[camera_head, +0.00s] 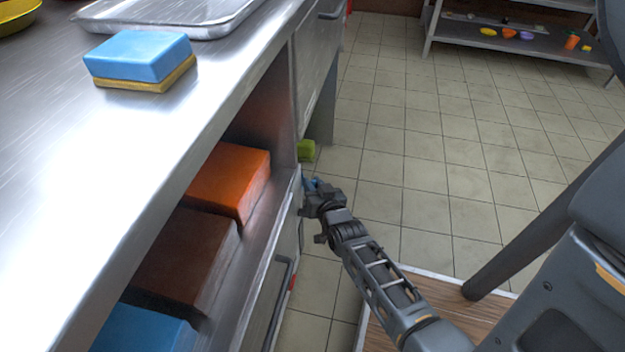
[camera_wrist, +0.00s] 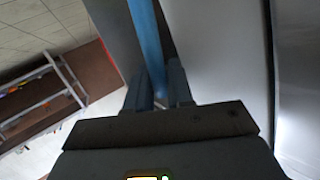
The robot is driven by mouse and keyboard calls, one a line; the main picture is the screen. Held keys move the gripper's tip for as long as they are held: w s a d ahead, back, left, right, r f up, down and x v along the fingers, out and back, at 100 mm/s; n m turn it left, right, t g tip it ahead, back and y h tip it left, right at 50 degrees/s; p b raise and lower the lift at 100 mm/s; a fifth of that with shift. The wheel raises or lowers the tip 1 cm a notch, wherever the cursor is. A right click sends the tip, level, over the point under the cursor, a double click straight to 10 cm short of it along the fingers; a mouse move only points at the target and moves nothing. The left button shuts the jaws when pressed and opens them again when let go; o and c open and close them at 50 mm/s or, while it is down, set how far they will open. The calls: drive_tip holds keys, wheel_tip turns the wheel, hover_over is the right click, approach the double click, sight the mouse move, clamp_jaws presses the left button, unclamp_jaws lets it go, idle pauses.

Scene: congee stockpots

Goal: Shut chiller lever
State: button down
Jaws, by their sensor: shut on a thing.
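My gripper (camera_head: 313,188) is low beside the front of the metal counter unit, at the edge of a grey front panel (camera_head: 287,240). In the wrist view my gripper (camera_wrist: 158,88) has its two fingers shut on a blue bar, which I take for the chiller lever (camera_wrist: 146,40). The bar runs up between the fingers and out of the top of the wrist view. In the head view only a small blue piece of the lever (camera_head: 309,183) shows at the fingertips. The rest is hidden by my gripper and the panel.
A dark bar handle (camera_head: 281,300) sticks out of the panel nearer me. Orange, brown and blue blocks fill the open shelf. A blue-and-yellow sponge (camera_head: 138,58) and a metal tray (camera_head: 180,15) lie on the counter (camera_head: 60,170). Tiled floor (camera_head: 420,170) to the right is clear.

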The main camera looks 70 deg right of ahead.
drive_tip(key=c, duration=1.1)
unclamp_jaws()
drive_tip(key=shift+c, duration=0.2)
drive_tip(key=shift+w, duration=0.1)
drive_tip(key=shift+d, duration=0.1)
